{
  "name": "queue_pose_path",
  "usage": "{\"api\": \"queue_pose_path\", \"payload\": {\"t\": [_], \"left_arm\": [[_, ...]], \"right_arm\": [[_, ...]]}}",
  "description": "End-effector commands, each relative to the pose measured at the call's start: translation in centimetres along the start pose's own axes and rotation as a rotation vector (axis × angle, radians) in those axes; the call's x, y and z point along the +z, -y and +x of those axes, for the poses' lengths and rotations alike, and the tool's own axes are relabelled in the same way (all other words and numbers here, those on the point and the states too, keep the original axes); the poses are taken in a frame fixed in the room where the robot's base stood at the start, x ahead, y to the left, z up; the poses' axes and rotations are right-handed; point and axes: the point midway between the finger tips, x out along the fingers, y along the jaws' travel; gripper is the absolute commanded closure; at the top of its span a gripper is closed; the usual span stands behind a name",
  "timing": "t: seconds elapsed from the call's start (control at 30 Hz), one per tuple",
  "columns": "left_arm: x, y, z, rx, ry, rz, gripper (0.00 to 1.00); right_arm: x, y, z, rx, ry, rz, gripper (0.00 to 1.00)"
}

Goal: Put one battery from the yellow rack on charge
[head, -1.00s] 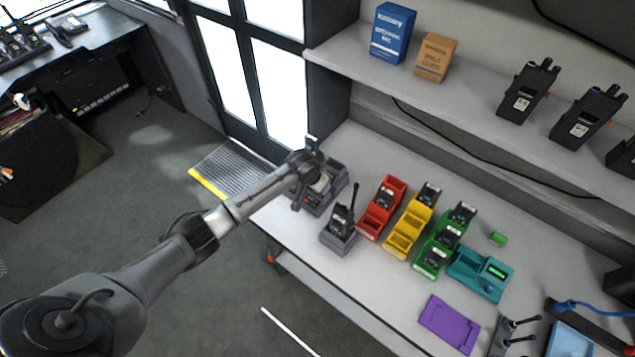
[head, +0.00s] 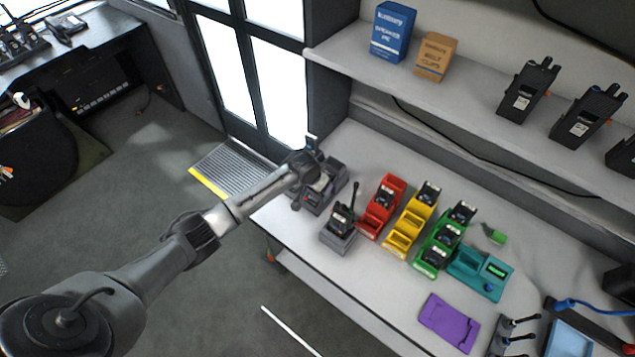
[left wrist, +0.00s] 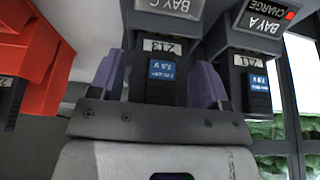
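The yellow rack (head: 402,241) stands on the bench in the head view. It holds a dark battery (head: 427,194) in its far slot; its nearer slots look empty. My left gripper (left wrist: 157,75) is at the grey charger (head: 338,187), left of the racks. In the left wrist view, its purple fingers stand open on either side of a battery with a blue label (left wrist: 162,77). That battery sits at bay C (left wrist: 172,5). Another blue-labelled battery (left wrist: 257,85) is at bay A (left wrist: 262,20), with a red light. Bay C's light is not visible. My right gripper is out of view.
A radio in a grey holder (head: 340,235) stands close to the charger. A red rack (head: 378,218), a green rack (head: 437,245) and a teal tester (head: 492,280) stand to the right. The shelf (head: 480,92) overhangs the back. A purple mat (head: 448,323) lies near the front.

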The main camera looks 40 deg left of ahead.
Motion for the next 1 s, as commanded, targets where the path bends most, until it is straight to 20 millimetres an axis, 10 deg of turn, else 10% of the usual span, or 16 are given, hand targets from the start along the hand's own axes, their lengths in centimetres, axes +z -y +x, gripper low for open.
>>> {"api": "queue_pose_path", "payload": {"t": [0.47, 1.0], "left_arm": [[0.0, 0.0, -0.6, 0.0, -0.001, 0.001, 0.16], [-0.1, 0.0, -10.0, 0.0, -0.002, 0.002, 0.16]], "right_arm": [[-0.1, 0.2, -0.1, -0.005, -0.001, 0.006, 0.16], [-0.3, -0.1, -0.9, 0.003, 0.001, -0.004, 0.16]]}}
